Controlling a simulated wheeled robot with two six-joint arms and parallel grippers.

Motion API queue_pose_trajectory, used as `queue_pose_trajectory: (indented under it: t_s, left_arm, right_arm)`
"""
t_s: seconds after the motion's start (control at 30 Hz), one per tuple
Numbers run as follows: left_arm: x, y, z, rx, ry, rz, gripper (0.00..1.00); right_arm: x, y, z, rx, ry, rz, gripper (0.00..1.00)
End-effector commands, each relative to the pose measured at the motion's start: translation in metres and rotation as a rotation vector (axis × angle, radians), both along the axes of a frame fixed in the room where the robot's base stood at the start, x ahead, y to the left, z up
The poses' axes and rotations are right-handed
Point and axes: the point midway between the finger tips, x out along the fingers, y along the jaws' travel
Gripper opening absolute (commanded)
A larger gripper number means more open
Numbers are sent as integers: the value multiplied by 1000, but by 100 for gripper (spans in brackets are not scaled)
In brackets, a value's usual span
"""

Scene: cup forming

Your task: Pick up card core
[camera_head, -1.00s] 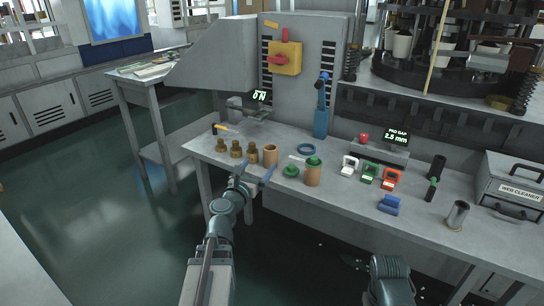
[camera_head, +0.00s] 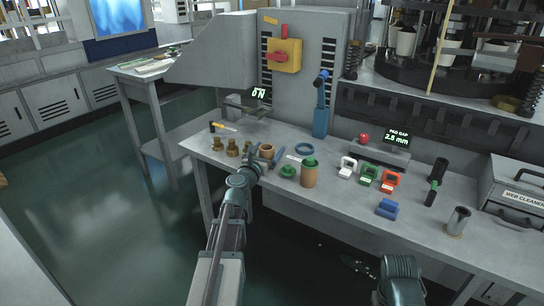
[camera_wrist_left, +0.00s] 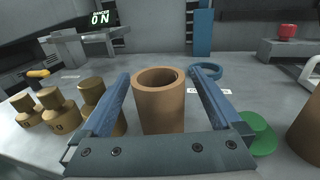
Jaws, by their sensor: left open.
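The card core is a brown, open-topped cardboard tube (camera_head: 267,151) standing upright near the front edge of the bench, left of centre. It also shows in the left wrist view (camera_wrist_left: 158,105). My left gripper (camera_head: 264,158) is open, with its two blue fingers (camera_wrist_left: 160,90) on either side of the tube. The tube's lower part is hidden by the gripper palm, and no firm contact shows. A second brown tube with a green top (camera_head: 309,174) stands to the right. My right gripper is not in view.
Several brass weights (camera_head: 232,147) stand close left of the tube. A green disc (camera_head: 288,171) lies to its right and a blue ring (camera_head: 304,149) behind it. White, green and red blocks (camera_head: 368,174) stand farther right.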

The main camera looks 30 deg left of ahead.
Motion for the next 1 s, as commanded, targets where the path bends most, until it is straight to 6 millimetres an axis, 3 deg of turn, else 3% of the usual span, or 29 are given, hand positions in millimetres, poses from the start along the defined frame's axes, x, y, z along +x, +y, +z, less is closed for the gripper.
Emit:
queue_pose_trajectory:
  t_s: [0.1, 0.3, 0.8, 1.0]
  left_arm:
    - [10, 6, 0, 0, 0, 3, 98]
    - [9, 6, 0, 0, 0, 3, 98]
    - [9, 6, 0, 0, 0, 3, 10]
    - [9, 6, 0, 0, 0, 3, 8]
  right_arm:
    - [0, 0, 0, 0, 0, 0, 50]
    - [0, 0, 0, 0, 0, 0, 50]
    - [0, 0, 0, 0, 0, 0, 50]
    - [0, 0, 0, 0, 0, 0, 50]
